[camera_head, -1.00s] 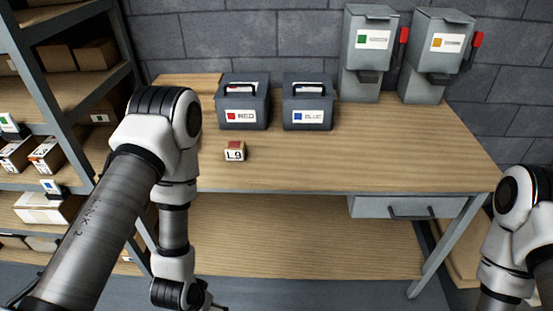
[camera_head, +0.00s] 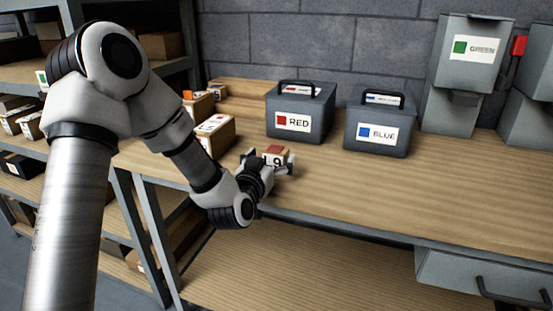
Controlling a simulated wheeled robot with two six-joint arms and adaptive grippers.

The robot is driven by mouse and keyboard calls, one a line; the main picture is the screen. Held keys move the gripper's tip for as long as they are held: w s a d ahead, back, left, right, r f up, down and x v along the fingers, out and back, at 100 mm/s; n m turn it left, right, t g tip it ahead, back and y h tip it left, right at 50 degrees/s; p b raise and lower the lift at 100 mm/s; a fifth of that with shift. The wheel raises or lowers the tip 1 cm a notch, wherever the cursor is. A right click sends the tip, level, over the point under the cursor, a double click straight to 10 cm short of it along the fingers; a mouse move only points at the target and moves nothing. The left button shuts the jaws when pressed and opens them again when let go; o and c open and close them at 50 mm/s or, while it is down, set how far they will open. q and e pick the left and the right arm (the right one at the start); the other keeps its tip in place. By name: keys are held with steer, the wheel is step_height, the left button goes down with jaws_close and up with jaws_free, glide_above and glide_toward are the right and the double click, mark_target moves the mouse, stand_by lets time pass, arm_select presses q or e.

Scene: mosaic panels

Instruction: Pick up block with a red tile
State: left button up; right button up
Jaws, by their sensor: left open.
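The block with a red tile (camera_head: 276,156) is a small tan cube on the workbench, in front of the box labelled RED. Its top looks red, and its front shows a white label with dark characters. My left gripper (camera_head: 269,163) is open at the block, with a finger near each side of it. I cannot tell whether the fingers touch the block. The gripper hides the block's lower part. My right gripper is out of view.
The grey RED box (camera_head: 314,122) and BLUE box (camera_head: 388,142) stand behind the block on the workbench (camera_head: 440,190). Grey dispensers (camera_head: 455,110) stand at the right. Cardboard boxes (camera_head: 216,133) sit left of the block. The bench's right front is clear.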

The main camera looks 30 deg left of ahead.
arm_select(q)
steer(key=shift+x, duration=0.95)
steer(key=shift+s, duration=0.25)
steer(key=shift+c, duration=1)
steer(key=c, duration=1.1)
steer(key=shift+o, duration=0.2)
